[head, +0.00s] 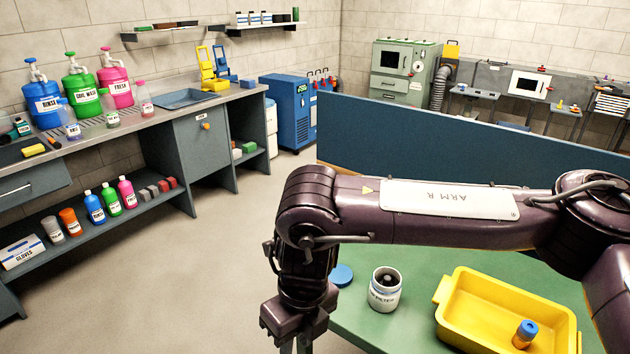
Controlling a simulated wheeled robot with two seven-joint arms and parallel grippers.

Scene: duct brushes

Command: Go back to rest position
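My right arm reaches across the picture from the right, with "ARM R" on its upper link. My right gripper (297,346) hangs down at the bottom edge, just left of the green table (395,325). Its fingertips are cut off by the frame, so I cannot tell whether it is open or shut. A white labelled jar (384,296) with a dark opening stands on the table to the right of the gripper. A blue round lid (342,275) lies beside the jar, partly behind my wrist. My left gripper is not in view.
A yellow tray (455,292) on the table holds a small orange, blue-capped bottle (524,334). A dark blue partition (400,140) stands behind the table. A bench (120,135) with coloured jugs lines the left wall. The floor (200,270) between is clear.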

